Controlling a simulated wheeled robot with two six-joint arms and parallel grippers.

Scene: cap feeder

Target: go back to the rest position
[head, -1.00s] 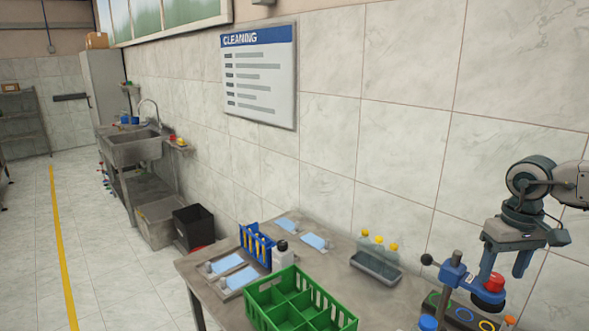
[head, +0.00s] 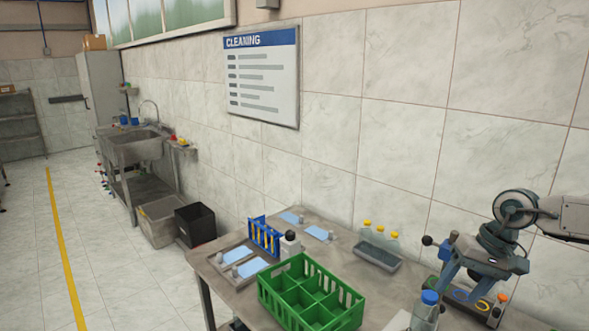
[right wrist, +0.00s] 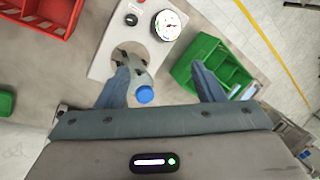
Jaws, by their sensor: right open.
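My right gripper (head: 468,277) is at the right of the head view, above the table's right part, with its jaws pointing down. In the right wrist view its two fingers (right wrist: 160,75) stand wide apart. A clear bottle with a blue cap (right wrist: 145,94) shows between the fingers, nearer the left one, and neither finger visibly grips it. In the head view the blue-capped bottle (head: 429,298) stands at the lower edge, left of the gripper. My left gripper is in neither view.
A green divided crate (head: 312,298) stands on the table (head: 226,283), with a blue rack (head: 264,235) behind it. A grey tray (head: 378,256) holds yellow-capped bottles. In the wrist view, a light plate (right wrist: 103,62) with a dial (right wrist: 166,25) lies beyond the fingers, and a red bin (right wrist: 45,15) upper left.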

